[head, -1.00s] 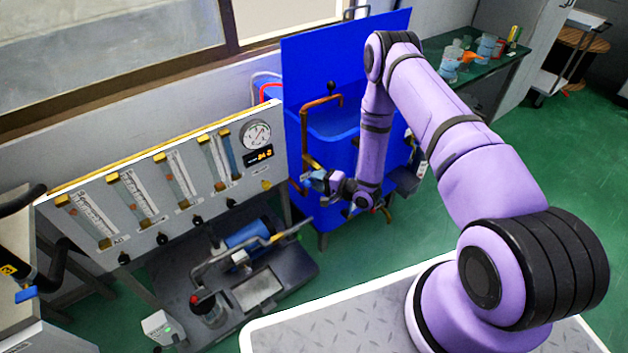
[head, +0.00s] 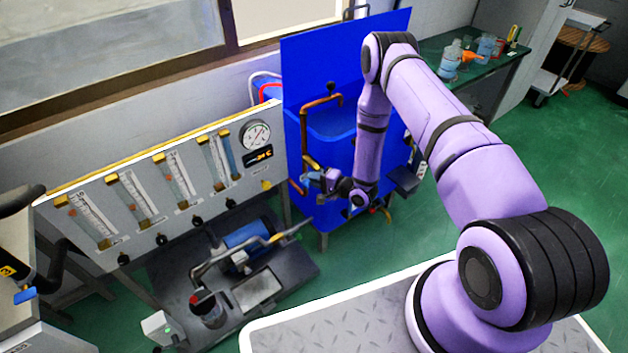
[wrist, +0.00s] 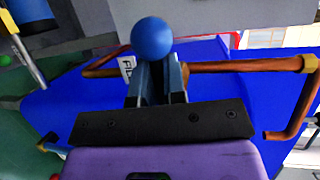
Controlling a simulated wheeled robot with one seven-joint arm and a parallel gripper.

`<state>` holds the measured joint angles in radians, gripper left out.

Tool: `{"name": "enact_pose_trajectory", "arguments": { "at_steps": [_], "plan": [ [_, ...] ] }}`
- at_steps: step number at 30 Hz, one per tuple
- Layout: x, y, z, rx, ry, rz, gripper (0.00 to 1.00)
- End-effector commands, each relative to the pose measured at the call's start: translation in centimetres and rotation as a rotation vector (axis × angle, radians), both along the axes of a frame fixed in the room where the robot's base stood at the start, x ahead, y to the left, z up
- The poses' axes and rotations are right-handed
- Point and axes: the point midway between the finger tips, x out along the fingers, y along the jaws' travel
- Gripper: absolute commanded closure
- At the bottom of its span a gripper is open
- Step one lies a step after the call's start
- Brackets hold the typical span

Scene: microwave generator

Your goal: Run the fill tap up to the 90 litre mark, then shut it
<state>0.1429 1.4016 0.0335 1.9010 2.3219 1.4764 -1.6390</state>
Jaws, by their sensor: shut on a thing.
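The blue tank (head: 338,165) stands behind my arm, and its litre marks cannot be read. A copper fill pipe (head: 303,130) runs up its left side and bends over the rim; it also shows in the wrist view (wrist: 225,66). My gripper (head: 320,178) is low at the tank's front left, beside the pipe. In the wrist view, my gripper (wrist: 158,66) is shut on the tap handle, with its blue ball (wrist: 151,38) at the fingertips. The tap's body is mostly hidden behind the fingers. No water stream is clearly visible.
A green table (head: 490,70) with bottles is behind right. Green floor is open at right.

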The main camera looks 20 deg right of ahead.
Motion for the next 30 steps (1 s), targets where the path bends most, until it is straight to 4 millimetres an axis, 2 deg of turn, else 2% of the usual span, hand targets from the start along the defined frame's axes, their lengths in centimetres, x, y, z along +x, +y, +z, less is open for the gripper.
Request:
{"name": "enact_pose_trajectory", "arguments": {
  "at_steps": [1,12,23,24,27,30],
  "plan": [
    [-0.6,0.8,-0.1,0.023,0.014,0.016,1.00],
    [-0.7,0.9,1.0,0.263,0.092,0.017,1.00],
    [-0.7,1.0,1.2,0.291,0.101,0.022,1.00],
    [-0.7,1.0,1.2,0.291,0.101,0.022,0.86],
    [-0.7,1.0,1.2,0.292,0.100,0.023,0.65],
    [-0.5,0.8,1.2,0.289,0.098,0.019,0.65]
  ]
}}
